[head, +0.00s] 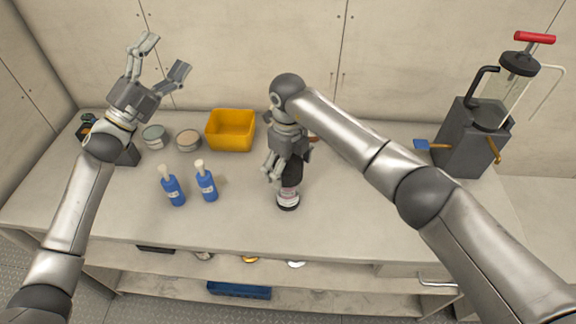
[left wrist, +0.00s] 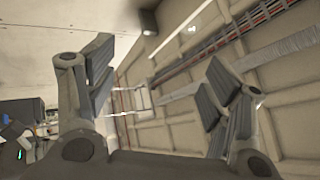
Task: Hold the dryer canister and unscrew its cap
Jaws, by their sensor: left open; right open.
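A small upright canister (head: 288,200) with a pale, red-marked label and a black upper part stands on the worktop, near the middle of the head view. My right gripper (head: 284,166) is open, pointing down at the black top. Its fingers overlap the top in this view; I cannot tell whether they touch it. The gripper partly hides the cap. My left gripper (head: 165,58) is open and empty, raised above the back left of the worktop, far from the canister. In the left wrist view its two fingers (left wrist: 158,85) are spread apart with nothing between them.
Two blue bottles (head: 173,190) (head: 207,186) stand left of the canister. Two tins (head: 154,137) (head: 188,140) and a yellow bin (head: 231,130) are behind. A grey machine with a clear cylinder (head: 467,138) stands at right. The front worktop (head: 235,225) is clear.

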